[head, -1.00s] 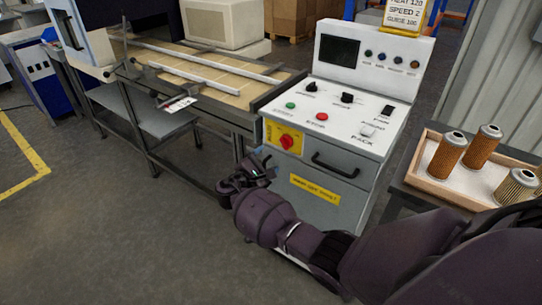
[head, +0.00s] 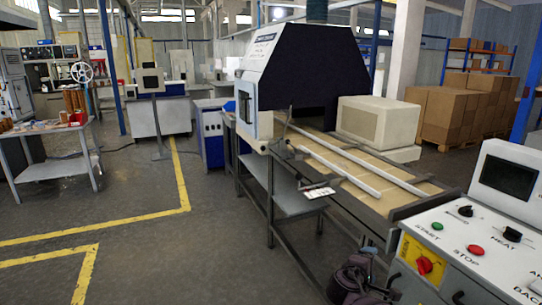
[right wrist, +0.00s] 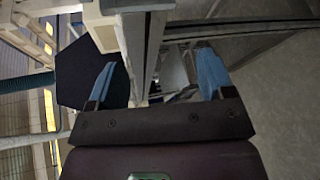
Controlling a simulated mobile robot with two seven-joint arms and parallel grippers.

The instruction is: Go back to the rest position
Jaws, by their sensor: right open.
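My right gripper (right wrist: 157,75) shows in the right wrist view with its two blue fingers spread apart and nothing between them. In the head view only a dark purple part of my right arm shows at the bottom edge, in front of the control cabinet (head: 476,225); the fingertips are hard to make out there. My left gripper is not in view.
A conveyor table (head: 378,203) with metal guide rails leads to a dark-hooded machine (head: 290,65). A cream box-shaped unit (head: 378,122) stands behind the rails. A workbench (head: 40,130) is at the far left. The floor (head: 190,260) with yellow lines is clear.

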